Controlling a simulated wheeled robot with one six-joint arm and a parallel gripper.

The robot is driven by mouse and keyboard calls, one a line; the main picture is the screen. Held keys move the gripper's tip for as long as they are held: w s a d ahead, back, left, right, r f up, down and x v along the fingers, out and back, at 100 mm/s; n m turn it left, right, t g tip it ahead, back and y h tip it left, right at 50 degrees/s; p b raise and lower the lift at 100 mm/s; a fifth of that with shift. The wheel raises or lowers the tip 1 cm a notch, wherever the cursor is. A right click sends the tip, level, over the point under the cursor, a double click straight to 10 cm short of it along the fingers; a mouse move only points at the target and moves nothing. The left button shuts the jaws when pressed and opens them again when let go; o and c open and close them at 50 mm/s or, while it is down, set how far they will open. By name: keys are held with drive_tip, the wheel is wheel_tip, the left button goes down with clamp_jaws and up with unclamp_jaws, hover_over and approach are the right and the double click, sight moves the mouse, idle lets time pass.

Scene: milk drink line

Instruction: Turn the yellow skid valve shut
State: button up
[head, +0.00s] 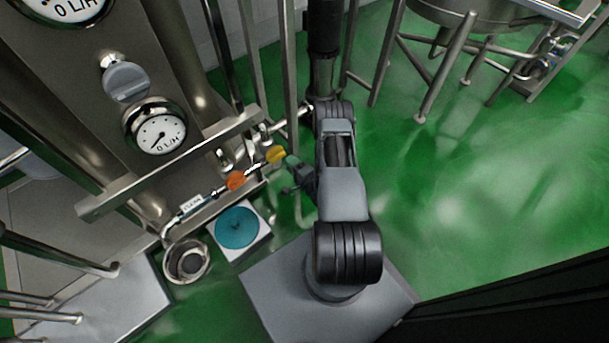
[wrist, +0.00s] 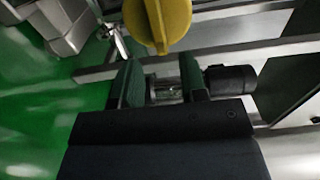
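The yellow valve handle (head: 277,155) sits on the low pipe of the skid, to the right of an orange handle, in the head view. In the wrist view the yellow handle (wrist: 166,22) shows large at the top edge, partly cut off. My gripper (wrist: 162,80) has its two dark green fingers apart, with a gap between them. The handle appears just beyond the fingertips, not between them; whether they touch cannot be told. In the head view my gripper (head: 290,163) is right beside the handle, and my arm hides part of the pipe.
The orange valve handle (head: 236,180) is on the same pipe. A teal round lid (head: 237,227) on a white box and a round steel cup (head: 187,260) stand below. Steel posts and a crossbar (head: 170,165) frame the skid. Open green floor (head: 470,190) lies to the right.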

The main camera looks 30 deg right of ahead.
drive_tip(key=s+d+p, duration=0.1)
drive_tip(key=s, duration=0.8)
drive_tip(key=shift+s+p, duration=0.3)
drive_tip(key=shift+p, duration=0.05)
